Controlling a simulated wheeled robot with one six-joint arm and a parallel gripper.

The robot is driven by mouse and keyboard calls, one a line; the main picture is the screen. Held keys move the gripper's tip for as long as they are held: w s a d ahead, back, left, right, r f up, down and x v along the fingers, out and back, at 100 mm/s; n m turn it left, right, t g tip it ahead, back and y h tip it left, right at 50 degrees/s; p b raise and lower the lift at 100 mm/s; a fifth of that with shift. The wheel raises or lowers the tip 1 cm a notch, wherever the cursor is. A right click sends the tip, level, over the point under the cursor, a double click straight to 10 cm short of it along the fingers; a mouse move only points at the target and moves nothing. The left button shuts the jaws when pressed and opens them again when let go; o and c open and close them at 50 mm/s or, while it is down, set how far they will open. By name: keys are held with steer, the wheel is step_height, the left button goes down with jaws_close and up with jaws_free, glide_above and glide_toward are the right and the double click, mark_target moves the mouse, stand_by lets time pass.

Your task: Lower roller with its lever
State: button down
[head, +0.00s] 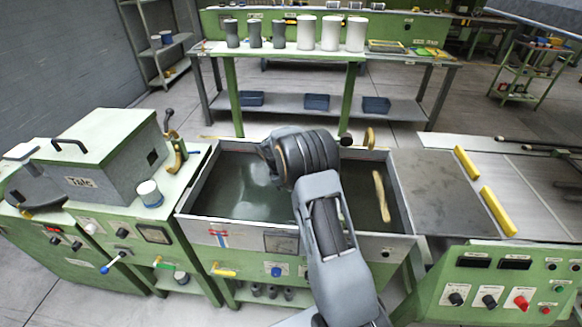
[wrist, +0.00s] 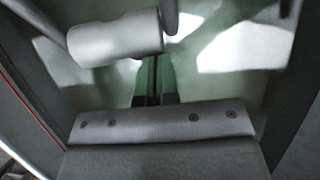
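A pale grey cylinder that looks like the roller (wrist: 115,40) lies across the upper left of the wrist view, with a dark rod at its right end. In the head view my arm hides it. My gripper (wrist: 153,62) shows in the wrist view with its two green fingers side by side and only a thin dark line between them, empty. Its tips are just below and right of the cylinder; I cannot tell if they touch it. A brass-coloured handle (head: 370,138) stands at the tank's back edge. It may be the roller's lever, but I cannot tell.
The metal tank (head: 225,237) with dark greenish liquid lies under my arm. A long yellowish handle (head: 381,196) is in its right part. A grey lidded box (head: 92,160) and a yellow lever (head: 177,155) stand left. A flat plate (head: 440,185) and yellow bars (head: 497,211) lie right.

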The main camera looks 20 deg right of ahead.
steer(key=w+a+f+v, duration=0.1)
steer(key=a+v, duration=0.1)
steer(key=v, duration=1.1)
steer(key=shift+w+r+p, duration=0.2)
steer(key=shift+r+p, duration=0.05)
steer(key=shift+p, duration=0.1)
steer(key=shift+a, duration=0.1)
steer(key=s+a+f+m+y, duration=0.1)
steer(key=s+a+f+m, duration=0.15)
steer(key=s+m, duration=0.2)
steer(key=s+r+m+t+y, duration=0.1)
steer(key=s+r+m+t, duration=0.2)
steer(key=s, duration=0.8)
steer(key=s+a+r+m+t+y, duration=0.1)
steer(key=s+r+m+t+y, duration=0.1)
steer(key=s+r, duration=0.5)
steer(key=s+m+t, duration=0.1)
steer(key=s+m, duration=0.1)
steer(key=s, duration=0.3)
steer(key=shift+s+a+r, duration=0.2)
steer(key=shift+a+r, duration=0.15)
